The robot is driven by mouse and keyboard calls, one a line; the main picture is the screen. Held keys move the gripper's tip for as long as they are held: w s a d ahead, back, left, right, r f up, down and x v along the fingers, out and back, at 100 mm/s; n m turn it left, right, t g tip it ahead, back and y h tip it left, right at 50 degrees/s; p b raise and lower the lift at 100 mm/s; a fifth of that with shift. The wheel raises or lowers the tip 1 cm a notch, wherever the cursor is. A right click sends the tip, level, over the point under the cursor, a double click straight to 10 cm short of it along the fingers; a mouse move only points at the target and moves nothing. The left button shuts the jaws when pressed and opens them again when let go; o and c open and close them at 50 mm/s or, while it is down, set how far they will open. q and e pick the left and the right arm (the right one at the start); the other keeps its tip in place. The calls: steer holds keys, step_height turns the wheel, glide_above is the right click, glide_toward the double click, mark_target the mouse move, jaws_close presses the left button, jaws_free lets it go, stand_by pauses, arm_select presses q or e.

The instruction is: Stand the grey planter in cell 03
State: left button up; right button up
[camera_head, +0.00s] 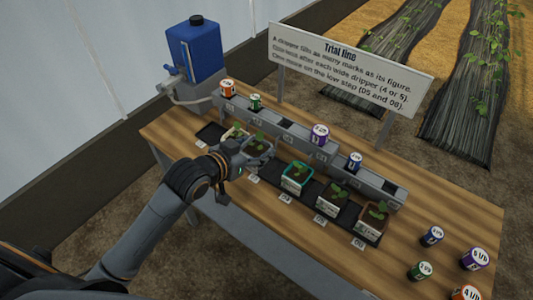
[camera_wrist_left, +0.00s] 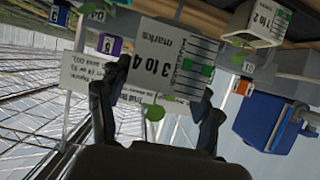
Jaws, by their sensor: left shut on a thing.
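My left gripper (camera_head: 246,158) is shut on the grey planter (camera_head: 261,149), which holds a small green plant. The planter is at the third place from the left along the dark tray (camera_head: 212,131). The gripper hides its base, so I cannot tell whether it rests in the cell. In the left wrist view, the gripper (camera_wrist_left: 160,105) has its fingers either side of the planter, whose label (camera_wrist_left: 172,62) reads "3 to 4 marks". A number tag (camera_head: 252,178) lies in front of that place, too small to read surely. My right gripper is not in view.
A pale planter (camera_head: 231,133) stands close to the left; the leftmost cell looks empty. Green-rimmed (camera_head: 296,178), dark (camera_head: 332,200) and reddish (camera_head: 373,222) planters stand to the right. A grey step with coloured drippers (camera_head: 320,134) runs behind. Several loose drippers (camera_head: 431,236) stand at right.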

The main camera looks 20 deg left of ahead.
arm_select(q)
steer(key=w+f, duration=0.6)
steer(key=shift+w+d+f, duration=0.1)
steer(key=shift+w+d, duration=0.15)
steer(key=f, duration=0.3)
steer(key=shift+w, duration=0.2)
steer(key=shift+f, duration=0.4)
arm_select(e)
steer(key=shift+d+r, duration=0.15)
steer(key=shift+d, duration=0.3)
arm_select(q)
steer(key=o, duration=1)
steer(key=shift+o, duration=0.9)
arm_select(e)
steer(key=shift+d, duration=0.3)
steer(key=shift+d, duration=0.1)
